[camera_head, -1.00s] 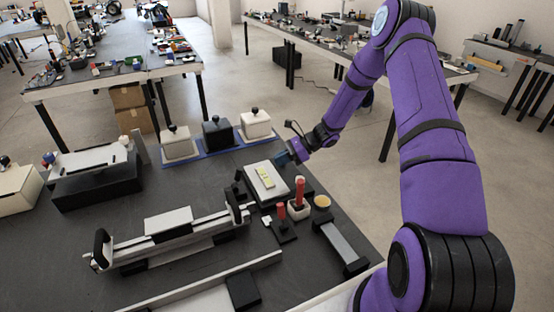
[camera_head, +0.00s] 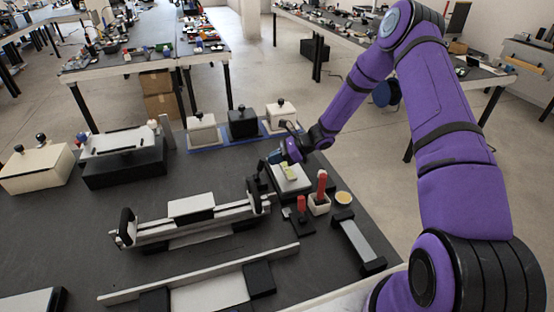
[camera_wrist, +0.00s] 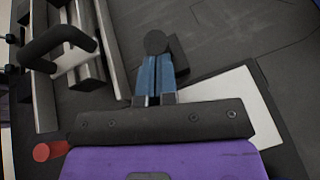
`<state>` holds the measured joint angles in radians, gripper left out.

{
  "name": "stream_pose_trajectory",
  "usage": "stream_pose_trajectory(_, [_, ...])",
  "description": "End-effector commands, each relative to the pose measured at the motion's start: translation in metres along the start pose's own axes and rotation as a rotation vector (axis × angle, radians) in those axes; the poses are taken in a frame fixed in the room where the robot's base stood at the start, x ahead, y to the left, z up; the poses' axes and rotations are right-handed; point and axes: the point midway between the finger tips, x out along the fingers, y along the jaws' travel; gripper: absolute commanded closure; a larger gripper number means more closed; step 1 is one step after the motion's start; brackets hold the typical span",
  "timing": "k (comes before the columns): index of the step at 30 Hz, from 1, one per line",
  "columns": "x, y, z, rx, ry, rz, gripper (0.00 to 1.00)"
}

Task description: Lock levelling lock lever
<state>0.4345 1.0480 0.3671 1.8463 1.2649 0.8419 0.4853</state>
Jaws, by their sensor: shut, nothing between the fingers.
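My gripper (camera_head: 274,157) is over the far left corner of a white plate on a dark base (camera_head: 291,181). In the wrist view its blue fingers (camera_wrist: 155,78) are shut with nothing between them. A small black round-topped knob (camera_wrist: 155,42) is just beyond the fingertips, beside a dark block (camera_wrist: 178,54). It may be the levelling lock lever, but I cannot tell for sure. I cannot tell whether the fingertips touch it. In the head view a dark upright piece (camera_head: 258,182) stands just below the gripper, left of the white plate.
A long rail fixture (camera_head: 190,216) with black end handles lies to the left; one handle (camera_wrist: 58,44) is close in the wrist view. Red-handled pieces (camera_head: 322,186) stand right of the plate. Knobbed boxes (camera_head: 243,122) stand behind. Dark tabletop between rail and boxes is clear.

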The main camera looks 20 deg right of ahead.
Motion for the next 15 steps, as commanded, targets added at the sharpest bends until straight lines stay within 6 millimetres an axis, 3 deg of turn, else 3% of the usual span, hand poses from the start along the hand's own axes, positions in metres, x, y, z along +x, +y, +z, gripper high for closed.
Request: stream_pose_trajectory(15, [0.0020, 0.0014, 0.0052, -0.011, 0.055, -0.010, 1.00])
